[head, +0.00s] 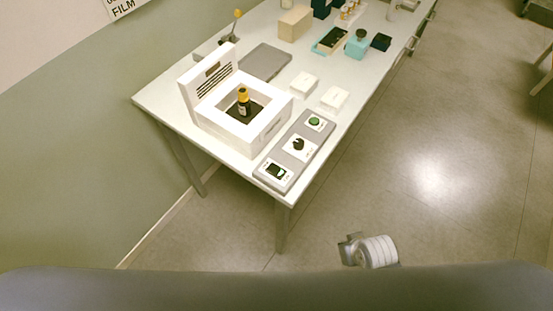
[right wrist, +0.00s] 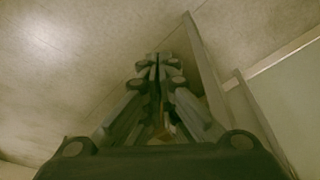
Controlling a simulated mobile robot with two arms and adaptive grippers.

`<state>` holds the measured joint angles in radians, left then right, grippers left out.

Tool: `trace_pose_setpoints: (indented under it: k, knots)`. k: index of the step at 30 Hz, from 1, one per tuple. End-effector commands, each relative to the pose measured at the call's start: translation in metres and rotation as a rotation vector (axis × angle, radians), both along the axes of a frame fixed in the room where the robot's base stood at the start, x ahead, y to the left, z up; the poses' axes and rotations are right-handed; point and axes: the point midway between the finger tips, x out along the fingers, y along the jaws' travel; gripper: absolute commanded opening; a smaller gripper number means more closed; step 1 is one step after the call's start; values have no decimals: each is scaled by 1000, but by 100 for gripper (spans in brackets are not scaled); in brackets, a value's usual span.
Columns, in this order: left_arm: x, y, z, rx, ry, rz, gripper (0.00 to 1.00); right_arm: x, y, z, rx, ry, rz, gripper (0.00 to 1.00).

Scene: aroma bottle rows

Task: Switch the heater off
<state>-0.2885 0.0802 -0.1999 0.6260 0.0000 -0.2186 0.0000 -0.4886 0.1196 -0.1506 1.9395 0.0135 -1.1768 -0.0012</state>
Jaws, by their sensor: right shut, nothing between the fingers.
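A white box-shaped unit (head: 243,128), apparently the heater, stands on the near end of the table with its lid (head: 213,73) raised. A dark bottle with a yellow cap (head: 243,99) stands upright in its well. A grey control panel (head: 287,161) lies to its right along the table edge. It carries a black rocker switch (head: 277,172) at the near end, a dark knob (head: 298,144) in the middle and a green button (head: 314,120) at the far end. My right gripper (right wrist: 158,60) is shut and empty in the right wrist view, over the floor. My left gripper is out of view.
Two small white boxes (head: 303,83) (head: 334,99) and a grey flat plate (head: 265,62) lie beyond the unit. A teal bottle (head: 358,43) and other containers stand farther back. Open floor (head: 420,190) lies right of the table (head: 160,97).

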Motion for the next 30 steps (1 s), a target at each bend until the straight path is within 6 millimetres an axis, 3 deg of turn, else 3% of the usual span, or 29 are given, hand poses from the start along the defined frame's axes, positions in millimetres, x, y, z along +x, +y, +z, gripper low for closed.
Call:
trace_pose_setpoints:
  k: [1,5,9,12,18,30]
  knots:
    - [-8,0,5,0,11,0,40,8,1,27,5,-25,9,0]
    - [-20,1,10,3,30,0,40,29,11,93,32,-104,60,0]
    - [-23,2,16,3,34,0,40,72,50,179,117,-284,252,0]
    - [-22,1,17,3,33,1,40,93,80,215,185,-388,404,0]
    - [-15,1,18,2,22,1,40,117,117,256,295,-510,629,0]
    - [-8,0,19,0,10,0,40,132,125,278,380,-562,734,0]
